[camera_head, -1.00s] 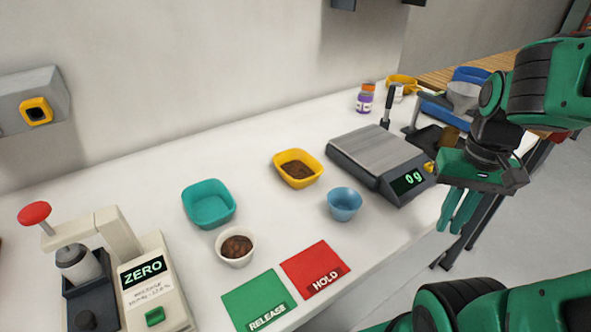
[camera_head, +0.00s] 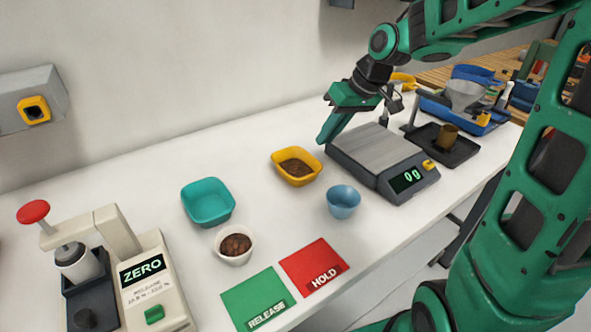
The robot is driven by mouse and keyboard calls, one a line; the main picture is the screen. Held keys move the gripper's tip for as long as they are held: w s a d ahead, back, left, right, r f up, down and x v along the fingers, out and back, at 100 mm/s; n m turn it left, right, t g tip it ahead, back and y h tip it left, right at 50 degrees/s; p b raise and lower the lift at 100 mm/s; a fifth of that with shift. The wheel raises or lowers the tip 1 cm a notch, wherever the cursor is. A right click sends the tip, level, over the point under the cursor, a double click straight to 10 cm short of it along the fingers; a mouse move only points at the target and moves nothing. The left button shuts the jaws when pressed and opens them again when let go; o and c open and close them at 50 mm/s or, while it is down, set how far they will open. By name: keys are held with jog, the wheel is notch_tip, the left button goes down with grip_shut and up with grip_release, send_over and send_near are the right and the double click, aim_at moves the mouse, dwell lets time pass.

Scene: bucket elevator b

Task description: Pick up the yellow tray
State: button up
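The yellow tray (camera_head: 308,178) stands on the white table in the middle of the view. It is a small square dish with rounded corners and holds dark brown contents (camera_head: 296,167). My gripper (camera_head: 324,138) is above and a little right of the tray, near the scale's back left corner, and points down and to the left. It is apart from the tray. Its green fingers overlap in this view, so I cannot tell whether they are open or shut. I see nothing held between them.
A scale (camera_head: 376,150) reading 0 g stands right of the tray. A blue cup (camera_head: 343,202) is in front, a teal tray (camera_head: 208,203) to the left. A white bowl (camera_head: 234,245), green RELEASE mat (camera_head: 256,296) and red HOLD mat (camera_head: 313,266) lie nearer. Clear table lies behind the trays.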

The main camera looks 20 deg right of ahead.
aim_at(312, 158)
jog(key=x, duration=1)
jog(key=shift+w+d, duration=0.1)
jog(key=shift+d, duration=0.1)
jog(key=shift+c, duration=0.6)
grip_shut()
dwell(0.8)
